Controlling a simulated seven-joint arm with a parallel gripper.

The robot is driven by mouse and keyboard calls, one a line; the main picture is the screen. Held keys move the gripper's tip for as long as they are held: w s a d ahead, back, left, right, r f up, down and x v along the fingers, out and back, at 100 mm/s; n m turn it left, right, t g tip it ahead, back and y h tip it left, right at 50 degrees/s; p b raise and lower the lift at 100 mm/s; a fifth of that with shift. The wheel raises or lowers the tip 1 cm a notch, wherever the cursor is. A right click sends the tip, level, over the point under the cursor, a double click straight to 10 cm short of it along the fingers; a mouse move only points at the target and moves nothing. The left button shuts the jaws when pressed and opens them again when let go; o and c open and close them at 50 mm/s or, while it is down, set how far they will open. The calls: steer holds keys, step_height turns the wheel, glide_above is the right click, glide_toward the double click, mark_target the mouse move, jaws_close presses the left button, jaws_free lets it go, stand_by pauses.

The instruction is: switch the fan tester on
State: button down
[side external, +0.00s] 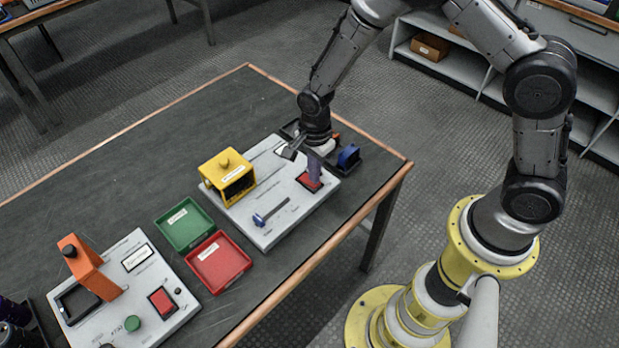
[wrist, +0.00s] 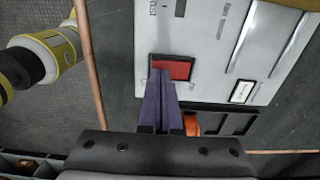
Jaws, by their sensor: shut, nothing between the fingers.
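A grey panel (side external: 262,229) lies on the table, with a yellow housing (side external: 227,176), a lever with a blue-grey handle (side external: 270,213) and a red switch (side external: 306,183). I cannot read its labels well enough to tell that it is the fan tester. My gripper (side external: 316,177) points down at the red switch, its purple fingers shut and empty. In the wrist view the fingertips (wrist: 161,72) overlap the left part of the red switch (wrist: 176,67); I cannot tell if they touch it. The fingers hide part of the switch, and its position is unclear.
A second grey panel (side external: 150,310) with an orange arm (side external: 88,268), a red switch (side external: 163,301) and a green knob (side external: 132,323) stands at lower left. Green (side external: 184,225) and red (side external: 218,260) trays lie between the panels. A blue part (side external: 348,156) sits beside my gripper, near the table's right edge.

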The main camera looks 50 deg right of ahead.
steer(key=shift+f, duration=0.65)
stand_by(0.3)
steer(key=shift+r, duration=3.55)
steer(key=shift+d, duration=0.1)
